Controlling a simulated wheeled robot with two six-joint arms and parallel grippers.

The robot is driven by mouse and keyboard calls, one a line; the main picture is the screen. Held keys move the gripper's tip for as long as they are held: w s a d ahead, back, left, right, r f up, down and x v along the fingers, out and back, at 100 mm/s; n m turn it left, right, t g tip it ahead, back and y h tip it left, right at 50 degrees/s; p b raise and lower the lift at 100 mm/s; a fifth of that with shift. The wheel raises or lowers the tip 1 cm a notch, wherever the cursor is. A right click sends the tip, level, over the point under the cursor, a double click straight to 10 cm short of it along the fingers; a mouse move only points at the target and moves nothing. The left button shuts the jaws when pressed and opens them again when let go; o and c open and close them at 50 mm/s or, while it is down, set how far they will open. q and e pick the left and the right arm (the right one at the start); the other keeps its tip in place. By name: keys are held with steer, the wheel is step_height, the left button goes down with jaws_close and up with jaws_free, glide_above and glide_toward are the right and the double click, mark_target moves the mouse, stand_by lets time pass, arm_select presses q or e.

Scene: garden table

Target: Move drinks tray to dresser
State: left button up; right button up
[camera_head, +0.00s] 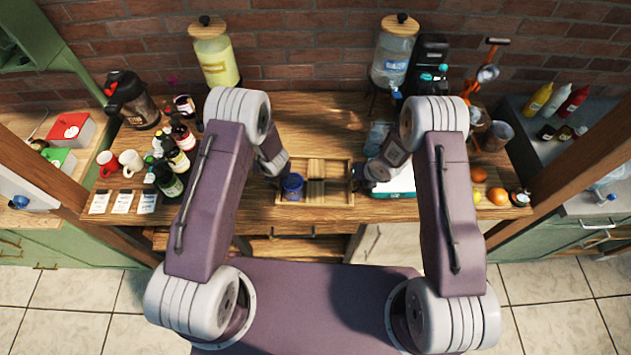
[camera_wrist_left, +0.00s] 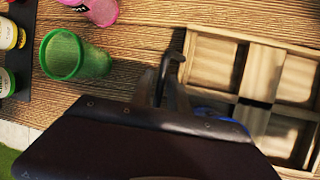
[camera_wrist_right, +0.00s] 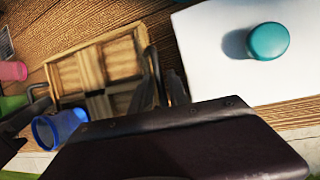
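The drinks tray, a light wooden tray with compartments (camera_head: 342,170), lies on the table between my grippers. A blue cup (camera_head: 292,185) stands in its front left compartment. My left gripper (camera_head: 277,165) is at the tray's left end; in the left wrist view its fingers are beside the tray wall (camera_wrist_left: 189,60), near a dark hooked piece. My right gripper (camera_head: 366,176) is at the right end; in the right wrist view its dark fingers overlap the tray's right side (camera_wrist_right: 141,40). I cannot tell whether either gripper is closed on the tray. No dresser is clearly identifiable.
A white surface with a teal-lidded item (camera_wrist_right: 268,40) is right of the tray. A green cup (camera_wrist_left: 75,57) and pink cup (camera_wrist_left: 100,8) stand left of it. Bottles (camera_head: 168,178) crowd the left; oranges (camera_head: 497,196) lie right. Side counters (camera_head: 575,150) flank the table.

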arm_select(q)
jaws_close()
arm_select(e)
jaws_close()
arm_select(q)
steer(key=shift+r, duration=0.1)
arm_select(e)
steer(key=shift+r, duration=0.1)
stand_by(0.9)
